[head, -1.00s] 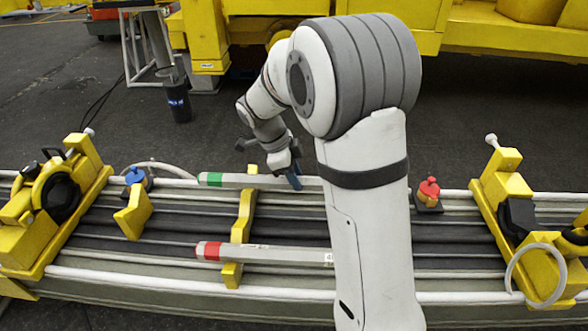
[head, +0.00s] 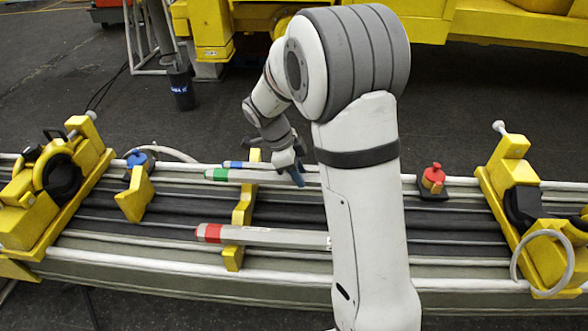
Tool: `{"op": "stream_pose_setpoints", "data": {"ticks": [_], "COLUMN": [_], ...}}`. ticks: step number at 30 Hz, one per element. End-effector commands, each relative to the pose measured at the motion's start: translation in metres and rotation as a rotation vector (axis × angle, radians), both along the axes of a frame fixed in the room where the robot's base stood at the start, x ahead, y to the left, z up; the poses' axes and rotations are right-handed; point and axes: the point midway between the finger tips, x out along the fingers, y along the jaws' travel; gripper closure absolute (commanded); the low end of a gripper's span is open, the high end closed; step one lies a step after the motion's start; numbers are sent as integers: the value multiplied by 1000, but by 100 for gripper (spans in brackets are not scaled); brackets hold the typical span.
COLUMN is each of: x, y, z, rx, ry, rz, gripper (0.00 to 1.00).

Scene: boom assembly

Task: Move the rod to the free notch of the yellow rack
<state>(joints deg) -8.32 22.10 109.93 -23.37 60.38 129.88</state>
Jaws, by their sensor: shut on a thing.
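The grey rod with a green band (head: 250,176) lies across the upper part of the yellow rack (head: 241,213). I cannot tell whether the rod touches the rack. A blue-banded rod (head: 232,164) shows just behind it, mostly hidden. A red-banded rod (head: 270,236) rests on the rack's near part. My arm hides the right ends of the rods. The bare rack stretch between the green and red rods is visible; its notches are not clear.
A blue-capped fitting (head: 138,160) and a small yellow block (head: 136,195) are left of the rack. A red-capped fitting (head: 433,179) is right of my arm. Yellow clamps stand at the left (head: 88,140) and right (head: 508,160). Dark floor lies behind.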

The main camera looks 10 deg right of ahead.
Motion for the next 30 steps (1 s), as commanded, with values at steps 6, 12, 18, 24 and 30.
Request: {"op": "stream_pose_setpoints", "data": {"ticks": [6, 12, 18, 24, 30], "x": [0, 0, 0, 0, 0], "y": [0, -1, -1, -1, -1], "z": [-14, -26, -33, -36, -36], "rx": [0, 0, 0, 0, -1], "ry": [-1, 0, 0, -2, -2], "rz": [0, 0, -1, -1, -1], "gripper": [100, 100, 100, 100, 100]}}
